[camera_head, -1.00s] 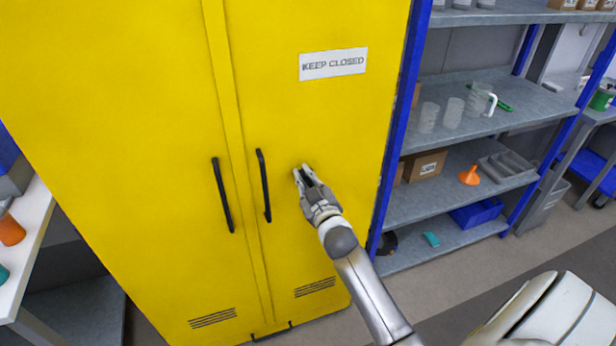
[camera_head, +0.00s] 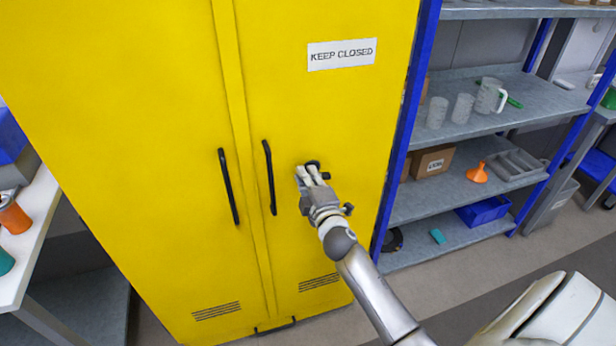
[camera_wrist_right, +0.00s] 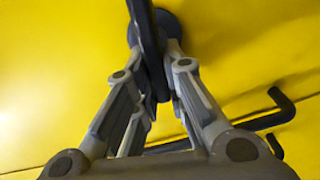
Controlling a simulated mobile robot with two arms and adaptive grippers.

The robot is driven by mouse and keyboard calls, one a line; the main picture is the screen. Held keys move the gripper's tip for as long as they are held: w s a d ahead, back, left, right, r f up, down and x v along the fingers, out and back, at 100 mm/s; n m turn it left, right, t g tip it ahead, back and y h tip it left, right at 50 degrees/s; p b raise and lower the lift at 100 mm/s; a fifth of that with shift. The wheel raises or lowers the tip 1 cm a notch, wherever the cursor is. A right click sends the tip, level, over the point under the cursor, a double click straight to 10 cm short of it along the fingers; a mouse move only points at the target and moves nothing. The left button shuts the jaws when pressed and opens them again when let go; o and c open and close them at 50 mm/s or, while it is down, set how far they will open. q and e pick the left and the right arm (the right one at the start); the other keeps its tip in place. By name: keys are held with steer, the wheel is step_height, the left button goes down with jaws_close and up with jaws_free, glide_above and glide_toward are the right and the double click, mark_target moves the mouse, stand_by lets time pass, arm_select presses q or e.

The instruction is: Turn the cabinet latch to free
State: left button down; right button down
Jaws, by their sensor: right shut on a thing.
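The yellow cabinet (camera_head: 345,120) stands in front of me with its doors shut. Its black latch (camera_head: 326,176) is on the right door, right of the door handles, and is partly hidden by my right gripper (camera_head: 309,171). In the right wrist view the latch's dark bar (camera_wrist_right: 147,38) runs between the fingers of the right gripper (camera_wrist_right: 153,65), in front of a round dark base. The right gripper is shut on the latch. My left gripper is not in view.
Two black door handles, one left (camera_head: 228,187) and one right (camera_head: 269,178), stick out left of the gripper. A grey shelf rack (camera_head: 455,190) with blue posts stands at the right. A white table (camera_head: 35,240) is at the left edge.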

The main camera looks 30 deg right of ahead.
steer(key=shift+f+n, duration=0.25)
steer(key=shift+n, duration=0.85)
steer(key=c, duration=1.5)
jaws_free()
steer(key=shift+s, duration=0.1)
steer(key=v, duration=1.2)
steer(key=shift+f, duration=0.1)
steer(key=shift+f, duration=0.1)
